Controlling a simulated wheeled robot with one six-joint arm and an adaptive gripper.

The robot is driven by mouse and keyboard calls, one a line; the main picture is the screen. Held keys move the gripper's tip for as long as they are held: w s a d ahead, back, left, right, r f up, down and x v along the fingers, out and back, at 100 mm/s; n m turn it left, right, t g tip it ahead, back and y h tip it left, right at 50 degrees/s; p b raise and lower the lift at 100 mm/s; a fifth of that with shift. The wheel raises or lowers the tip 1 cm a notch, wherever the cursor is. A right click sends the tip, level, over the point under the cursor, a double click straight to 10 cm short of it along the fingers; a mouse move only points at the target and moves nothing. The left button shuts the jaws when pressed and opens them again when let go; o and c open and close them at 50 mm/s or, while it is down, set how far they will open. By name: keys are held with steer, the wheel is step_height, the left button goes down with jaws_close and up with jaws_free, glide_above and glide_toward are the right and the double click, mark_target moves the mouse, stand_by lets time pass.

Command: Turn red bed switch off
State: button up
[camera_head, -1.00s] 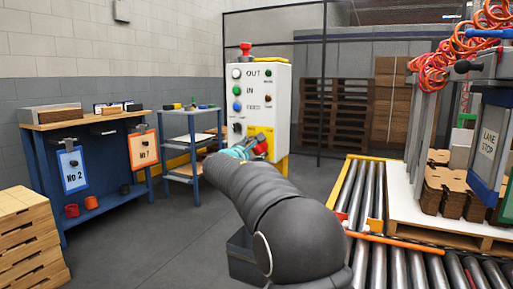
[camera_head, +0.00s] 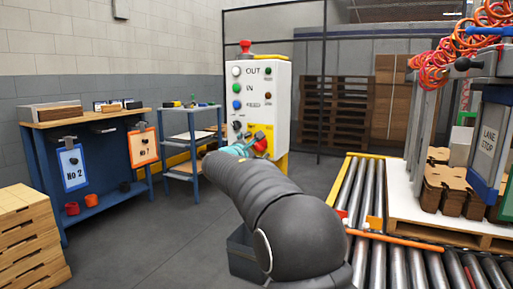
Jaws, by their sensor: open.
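A white control box (camera_head: 276,101) on a yellow post stands ahead of me, with OUT, IN and a third row of buttons. A red knob (camera_head: 261,146) sits on a yellow plate low on its face; whether it is the red bed switch cannot be read. A black rotary knob (camera_head: 237,126) is at the panel's lower left, and a red mushroom button (camera_head: 245,46) is on top. My gripper (camera_head: 259,137) is at the lower panel, its fingers apart just above and left of the red knob. Whether it touches the panel cannot be told. My dark arm hides the post's lower part.
A roller conveyor (camera_head: 347,192) with yellow and orange rails runs at the right, under a stacker with a pallet of brown blanks (camera_head: 440,190). A blue-framed workbench (camera_head: 88,124) and a shelf cart (camera_head: 190,140) stand at the left.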

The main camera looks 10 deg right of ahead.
steer(key=v, duration=1.1)
steer(key=shift+s+a, duration=0.2)
steer(key=shift+s, duration=0.1)
